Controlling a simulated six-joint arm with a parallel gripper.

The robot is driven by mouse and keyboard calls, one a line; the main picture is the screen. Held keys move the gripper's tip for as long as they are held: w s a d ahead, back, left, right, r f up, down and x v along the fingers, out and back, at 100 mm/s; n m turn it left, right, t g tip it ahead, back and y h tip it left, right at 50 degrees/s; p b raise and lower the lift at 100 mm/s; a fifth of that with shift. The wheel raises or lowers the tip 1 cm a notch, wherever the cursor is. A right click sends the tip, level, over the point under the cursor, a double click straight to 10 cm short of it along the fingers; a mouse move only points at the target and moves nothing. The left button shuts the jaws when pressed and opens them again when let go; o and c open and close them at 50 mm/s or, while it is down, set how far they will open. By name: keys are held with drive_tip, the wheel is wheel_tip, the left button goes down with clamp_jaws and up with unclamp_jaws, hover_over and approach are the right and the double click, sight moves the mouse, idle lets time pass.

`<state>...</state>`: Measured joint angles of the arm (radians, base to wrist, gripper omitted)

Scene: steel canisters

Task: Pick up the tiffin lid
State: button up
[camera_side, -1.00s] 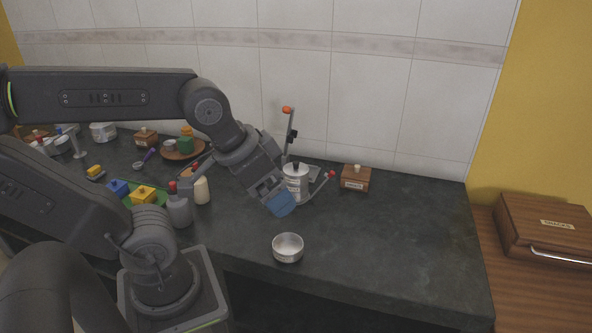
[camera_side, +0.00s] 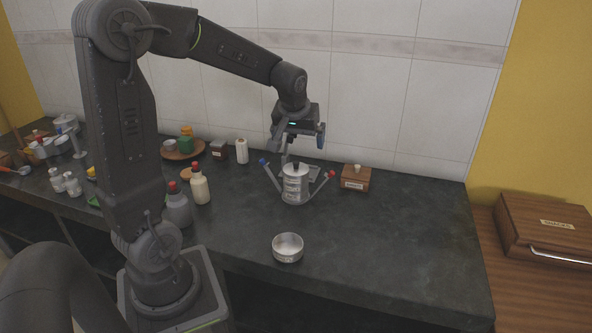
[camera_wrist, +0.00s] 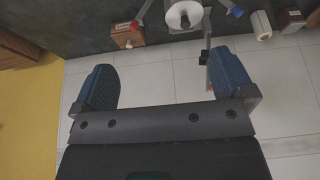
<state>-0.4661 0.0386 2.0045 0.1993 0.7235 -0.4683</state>
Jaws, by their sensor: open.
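The tiffin (camera_side: 295,188) is a steel canister stack upright on the dark counter. Its round lid (camera_side: 295,170) with a black knob sits on top. The lid (camera_wrist: 182,14) shows at the top edge of the wrist view, partly cut off. Side arms with a blue knob (camera_side: 263,161) and a red knob (camera_side: 331,174) spread out on either side of the stack. My gripper (camera_side: 299,142) is open and empty, above the lid and apart from it. In the wrist view my gripper (camera_wrist: 165,82) shows its two blue-padded fingers wide apart, with wall tiles between them.
An empty steel bowl (camera_side: 288,250) stands in front of the tiffin. A small wooden box (camera_side: 356,178) is to its right. An upright lever (camera_wrist: 207,58) stands behind it, close to my fingers. Bottles (camera_side: 199,187) stand left. The counter's right part is clear.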

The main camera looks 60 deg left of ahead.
drive_tip(key=n, duration=0.2)
approach(296, 167)
drive_tip(key=shift+g, duration=0.3)
drive_tip(key=shift+w+x, duration=0.2)
drive_tip(key=shift+x, duration=4.5)
drive_tip(key=shift+r, duration=0.1)
drive_tip(key=c, duration=0.7)
drive_tip(key=shift+c, duration=0.2)
